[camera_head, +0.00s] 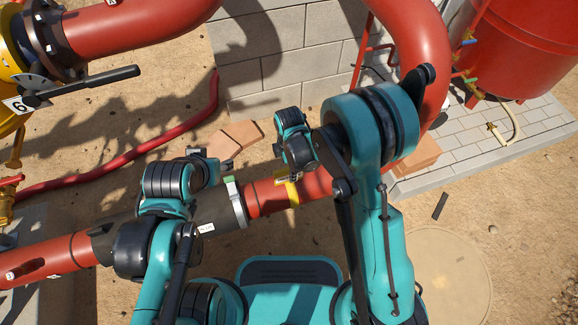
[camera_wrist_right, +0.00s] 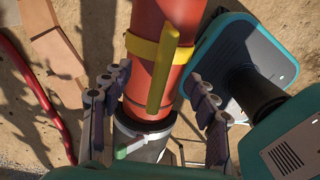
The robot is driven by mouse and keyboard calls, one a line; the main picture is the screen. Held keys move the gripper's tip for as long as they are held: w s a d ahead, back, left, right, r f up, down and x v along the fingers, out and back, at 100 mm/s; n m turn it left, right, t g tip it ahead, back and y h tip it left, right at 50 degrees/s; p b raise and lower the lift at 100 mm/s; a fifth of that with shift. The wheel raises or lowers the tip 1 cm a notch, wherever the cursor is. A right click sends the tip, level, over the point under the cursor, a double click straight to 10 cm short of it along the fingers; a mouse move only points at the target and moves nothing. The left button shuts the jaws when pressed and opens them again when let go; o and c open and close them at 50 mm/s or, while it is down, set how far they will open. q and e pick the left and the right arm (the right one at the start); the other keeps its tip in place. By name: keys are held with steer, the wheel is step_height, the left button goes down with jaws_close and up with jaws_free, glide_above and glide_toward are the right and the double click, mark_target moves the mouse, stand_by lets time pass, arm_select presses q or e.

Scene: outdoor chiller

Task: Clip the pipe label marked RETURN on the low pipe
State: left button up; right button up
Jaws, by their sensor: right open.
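The low red pipe (camera_head: 262,197) crosses the head view from lower left towards the right. A yellow pipe label (camera_head: 293,194) sits around it; the right wrist view shows its band across the pipe and a yellow strip (camera_wrist_right: 158,75) standing out along it. No lettering is readable on it. My right gripper (camera_head: 286,175) is at the label; in the right wrist view its open fingers (camera_wrist_right: 160,88) stand apart on either side of the pipe and label, with gaps visible. My left gripper (camera_head: 222,166) is near the pipe's dark section, its fingers too small to read.
A grey collar with a green tab (camera_head: 231,190) is on the pipe left of the label. Bricks (camera_head: 237,137) and a red hose (camera_head: 130,155) lie on the sand behind. A block wall (camera_head: 285,60) and red tank (camera_head: 530,45) stand further back.

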steer(key=shift+r, duration=0.1)
step_height(320, 180, up, 7)
steer(key=p, duration=0.4)
steer(key=shift+p, duration=0.35)
step_height(320, 180, up, 12)
stand_by(0.4)
